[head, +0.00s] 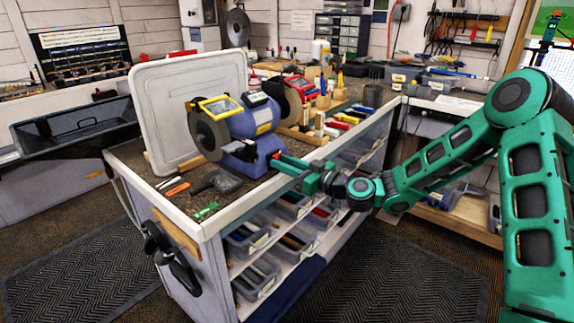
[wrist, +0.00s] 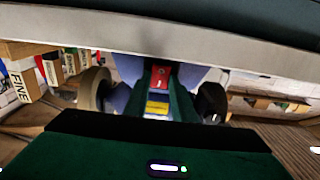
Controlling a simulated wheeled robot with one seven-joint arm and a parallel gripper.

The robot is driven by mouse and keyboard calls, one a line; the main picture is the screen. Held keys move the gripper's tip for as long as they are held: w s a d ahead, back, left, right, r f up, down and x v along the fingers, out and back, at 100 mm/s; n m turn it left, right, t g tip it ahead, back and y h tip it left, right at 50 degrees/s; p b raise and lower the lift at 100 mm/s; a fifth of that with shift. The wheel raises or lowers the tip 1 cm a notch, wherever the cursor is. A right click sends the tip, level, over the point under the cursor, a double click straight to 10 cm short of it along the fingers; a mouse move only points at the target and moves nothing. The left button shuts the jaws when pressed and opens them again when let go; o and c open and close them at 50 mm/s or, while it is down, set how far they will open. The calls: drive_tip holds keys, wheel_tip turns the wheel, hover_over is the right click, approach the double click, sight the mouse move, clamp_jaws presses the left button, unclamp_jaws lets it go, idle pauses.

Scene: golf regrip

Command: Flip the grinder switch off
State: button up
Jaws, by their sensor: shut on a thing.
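The bench grinder (head: 258,122) is blue-purple with a yellow-framed eye shield and a grey wheel at each end. It stands on the workbench. Its red switch (wrist: 160,76) shows in the wrist view, above a yellow label (wrist: 157,107). My gripper (head: 277,162) reaches in from the right, low at the front of the grinder's base. In the wrist view its green fingers (wrist: 160,92) flank the red switch and are shut on it. The switch's exact position, on or off, cannot be told.
A white panel (head: 172,110) stands upright left of the grinder. Small tools (head: 218,182) lie on the bench front. Bottles and colored blocks (head: 335,118) crowd the bench to the right. Bins (head: 252,238) fill the shelves below. The floor before the bench is clear.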

drive_tip(key=shift+f, duration=0.15)
drive_tip(key=shift+f+t+y, duration=0.15)
drive_tip(key=shift+t+y, duration=0.35)
drive_tip(key=shift+y, duration=0.1)
drive_tip(key=shift+f+t+y, duration=0.1)
drive_tip(key=shift+t+y, duration=0.2)
drive_tip(key=shift+y, duration=0.1)
drive_tip(key=o, duration=1.1)
drive_tip(key=shift+c, duration=0.2)
